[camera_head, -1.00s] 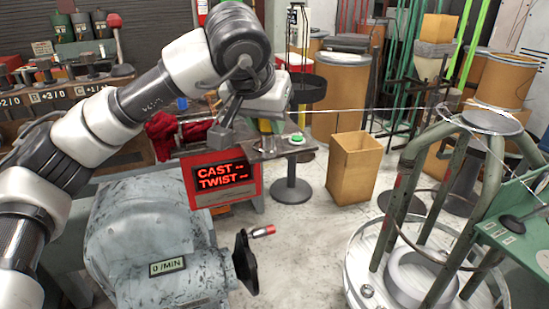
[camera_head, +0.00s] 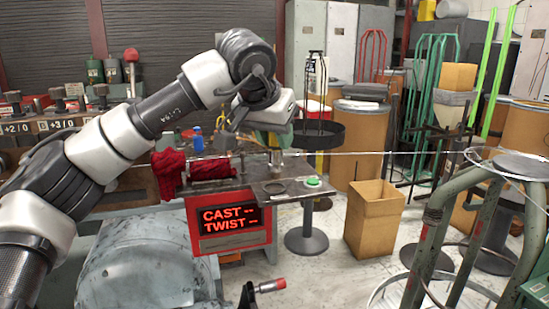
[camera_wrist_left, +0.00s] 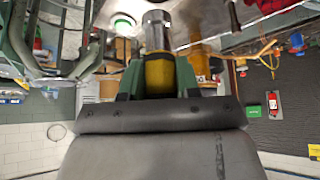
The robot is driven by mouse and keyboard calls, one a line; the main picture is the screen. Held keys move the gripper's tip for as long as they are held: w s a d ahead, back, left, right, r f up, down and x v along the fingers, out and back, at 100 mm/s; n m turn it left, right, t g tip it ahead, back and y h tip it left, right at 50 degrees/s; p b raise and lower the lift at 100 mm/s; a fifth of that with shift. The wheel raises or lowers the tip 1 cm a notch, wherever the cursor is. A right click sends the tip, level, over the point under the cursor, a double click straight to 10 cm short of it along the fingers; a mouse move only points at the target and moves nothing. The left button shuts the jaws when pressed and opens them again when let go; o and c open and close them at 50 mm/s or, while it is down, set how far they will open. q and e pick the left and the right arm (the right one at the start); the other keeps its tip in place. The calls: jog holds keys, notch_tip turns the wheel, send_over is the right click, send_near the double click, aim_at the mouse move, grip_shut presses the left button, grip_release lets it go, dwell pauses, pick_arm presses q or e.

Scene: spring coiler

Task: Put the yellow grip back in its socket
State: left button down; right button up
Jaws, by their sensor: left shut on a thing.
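My left gripper (camera_head: 268,139) is above the metal bench plate (camera_head: 300,191) in the head view. In the left wrist view its green fingers (camera_wrist_left: 158,80) are shut on the yellow grip (camera_wrist_left: 159,76). A shiny metal cylinder (camera_wrist_left: 156,31) is in line with the grip's far end; I cannot tell whether it is part of it. In the head view the fingers mostly hide the grip. A dark ring (camera_head: 274,188) lies on the plate beside a green button (camera_head: 312,181). I cannot tell for sure which thing is the socket. My right gripper is not in view.
A red cloth (camera_head: 165,172) and red roll lie left on the bench, with a blue bottle (camera_head: 197,139) behind. A taut wire (camera_head: 385,153) runs right to a green-legged stand (camera_head: 430,235). A red CAST/TWIST display (camera_head: 229,220) is in front. An open box (camera_head: 374,218) stands right.

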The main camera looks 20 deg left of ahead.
aim_at(270, 145)
pick_arm(q)
jog(key=shift+w+a+f, duration=0.15)
jog(key=shift+w+f, duration=0.05)
jog(key=shift+f+b, duration=0.35)
jog(key=shift+f, duration=1.6)
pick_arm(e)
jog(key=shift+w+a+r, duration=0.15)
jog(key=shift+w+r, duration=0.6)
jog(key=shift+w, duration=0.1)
pick_arm(q)
jog(key=shift+f, duration=0.1)
jog(key=c, duration=0.8)
grip_release()
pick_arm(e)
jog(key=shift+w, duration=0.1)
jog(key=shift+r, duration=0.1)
pick_arm(q)
jog(key=shift+s+r, duration=0.15)
jog(key=shift+r, duration=0.25)
jog(key=p+v, duration=0.1)
jog(key=v, duration=1)
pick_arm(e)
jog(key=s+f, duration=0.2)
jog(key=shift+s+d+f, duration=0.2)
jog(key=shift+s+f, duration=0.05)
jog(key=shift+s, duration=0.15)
